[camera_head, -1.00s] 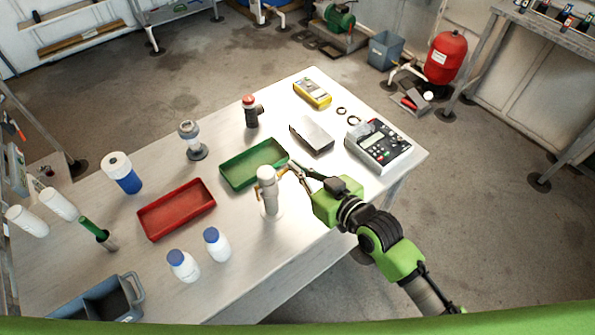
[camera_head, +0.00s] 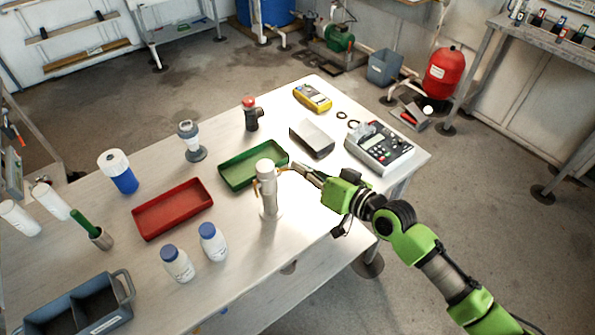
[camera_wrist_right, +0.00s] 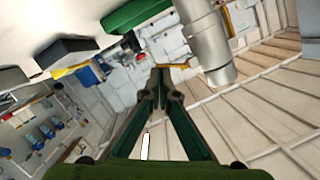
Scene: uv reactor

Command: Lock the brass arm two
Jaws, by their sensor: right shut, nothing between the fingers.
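A white-and-grey cylinder (camera_head: 268,202), the reactor fitting, stands upright near the table's front edge. One small brass arm (camera_head: 256,188) shows on its left side and another (camera_head: 283,169) on its right, near the top. I cannot tell which is arm two. My right gripper (camera_head: 293,167) is shut and empty, its tips close to the right-hand brass arm; contact is unclear. In the right wrist view the fingertips (camera_wrist_right: 160,74) meet just below the brass arm (camera_wrist_right: 178,66), beside the cylinder (camera_wrist_right: 206,45). My left gripper is out of view.
A green tray (camera_head: 222,177) lies behind the cylinder and a red tray (camera_head: 137,222) to its left. Two blue-capped bottles (camera_head: 212,245) (camera_head: 178,268) stand front left. A grey box (camera_head: 312,138) and a control meter (camera_head: 380,150) lie behind the gripper.

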